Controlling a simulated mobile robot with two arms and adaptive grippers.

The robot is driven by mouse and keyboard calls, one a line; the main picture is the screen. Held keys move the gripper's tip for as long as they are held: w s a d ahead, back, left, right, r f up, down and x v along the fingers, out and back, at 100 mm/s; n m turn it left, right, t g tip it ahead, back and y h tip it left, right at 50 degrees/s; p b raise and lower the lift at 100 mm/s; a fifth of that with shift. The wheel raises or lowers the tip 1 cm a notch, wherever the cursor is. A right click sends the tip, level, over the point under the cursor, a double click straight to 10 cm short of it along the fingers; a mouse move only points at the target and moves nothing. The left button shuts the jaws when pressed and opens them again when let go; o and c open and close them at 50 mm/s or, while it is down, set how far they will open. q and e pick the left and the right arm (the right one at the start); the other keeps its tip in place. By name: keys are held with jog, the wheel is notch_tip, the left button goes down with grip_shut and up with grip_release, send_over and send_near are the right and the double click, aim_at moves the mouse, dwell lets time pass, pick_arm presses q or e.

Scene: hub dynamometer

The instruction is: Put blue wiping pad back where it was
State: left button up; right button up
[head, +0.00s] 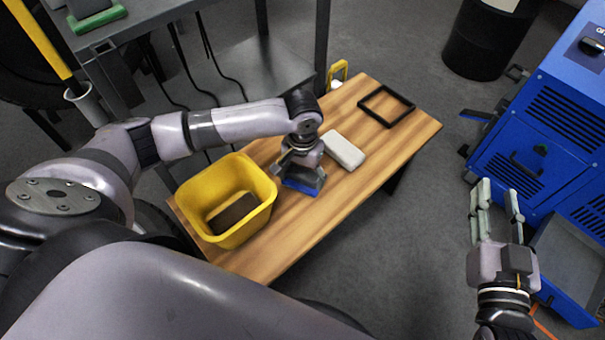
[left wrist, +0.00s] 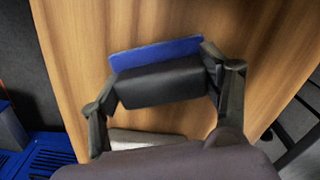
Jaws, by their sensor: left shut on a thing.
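The blue wiping pad (head: 300,187) has a blue base and a dark grip block on top. It is at the wooden table, between the yellow bin and a white block. My left gripper (head: 300,165) is over it, pointing down. In the left wrist view the pad (left wrist: 155,52) shows its blue edge beyond the dark block, and the fingers of my left gripper (left wrist: 160,88) close on the block's two ends. I cannot tell whether the pad touches the table. My right gripper (head: 495,200) is open and empty, off the table at the right.
The wooden table (head: 400,150) also bears a yellow bin (head: 262,190) with a dark brown block (head: 232,213) inside, a white block (head: 344,150) and a black square frame (head: 386,106). A blue machine (head: 540,140) stands right. The table's front right is bare.

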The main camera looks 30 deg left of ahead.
aim_at(303, 174)
pick_arm(q)
jog(key=shift+f, duration=0.1)
jog(key=o, duration=1)
pick_arm(e)
jog(key=shift+f, duration=0.25)
pick_arm(q)
jog(key=shift+r, duration=0.5)
notch_tip(303, 174, up, 5)
jog(key=p, duration=0.2)
jog(key=shift+r+p, duration=0.15)
jog(key=shift+p, duration=0.25)
jog(key=shift+r+p, duration=1.15)
jog(key=shift+r, duration=1.85)
pick_arm(e)
jog(key=s+d+f+g+h, duration=0.2)
jog(key=s+d+f+g, duration=0.1)
jog(key=s+f+g, duration=0.4)
jog(key=s+d+f+g+h, duration=0.1)
jog(key=s+d+f+g, duration=0.2)
jog(key=s+f+g, duration=0.3)
jog(key=shift+s+d+f+m+g+h, duration=0.35)
jog(key=shift+s+f, duration=0.85)
jog(key=shift+s, duration=0.55)
